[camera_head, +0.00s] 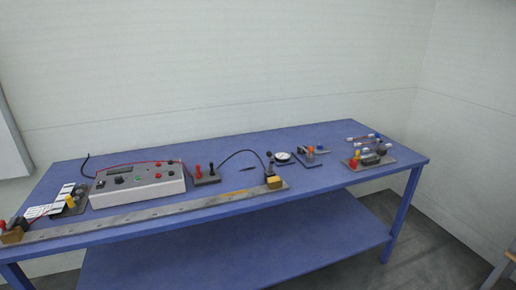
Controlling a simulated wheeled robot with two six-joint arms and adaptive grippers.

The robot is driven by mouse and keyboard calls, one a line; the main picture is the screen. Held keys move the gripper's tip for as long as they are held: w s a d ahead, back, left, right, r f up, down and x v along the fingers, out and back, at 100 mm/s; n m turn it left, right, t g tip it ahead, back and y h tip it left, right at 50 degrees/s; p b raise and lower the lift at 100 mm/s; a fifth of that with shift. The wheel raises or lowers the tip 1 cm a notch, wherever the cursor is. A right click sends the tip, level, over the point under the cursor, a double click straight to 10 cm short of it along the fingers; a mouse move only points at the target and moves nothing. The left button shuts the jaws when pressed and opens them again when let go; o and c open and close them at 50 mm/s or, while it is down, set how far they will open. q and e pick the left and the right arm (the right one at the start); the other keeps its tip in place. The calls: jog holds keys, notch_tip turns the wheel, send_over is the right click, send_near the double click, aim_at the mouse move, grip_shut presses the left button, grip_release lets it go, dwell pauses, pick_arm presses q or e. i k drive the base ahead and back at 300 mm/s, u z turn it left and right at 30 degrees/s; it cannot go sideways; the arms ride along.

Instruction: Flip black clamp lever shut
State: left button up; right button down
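A long grey rail (150,214) lies along the front of the blue table. At its right end is a clamp with a tan block (275,182). A lever with a black ball knob (269,155) rises from this clamp and stands roughly upright. A black cable (234,154) arcs from near this clamp to a small terminal block (206,179). At the rail's left end is a similar clamp (12,236) with red knobs, partly cut off by the picture edge. Neither of my grippers is in view.
The blue table (330,185) holds a grey instrument box (138,184), a round dial gauge (283,157), a small fixture with an orange part (311,152) and a grey plate with several coloured parts (371,158). A stool (503,264) stands at lower right.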

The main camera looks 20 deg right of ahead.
aim_at(269, 154)
jog(key=i, duration=0.95)
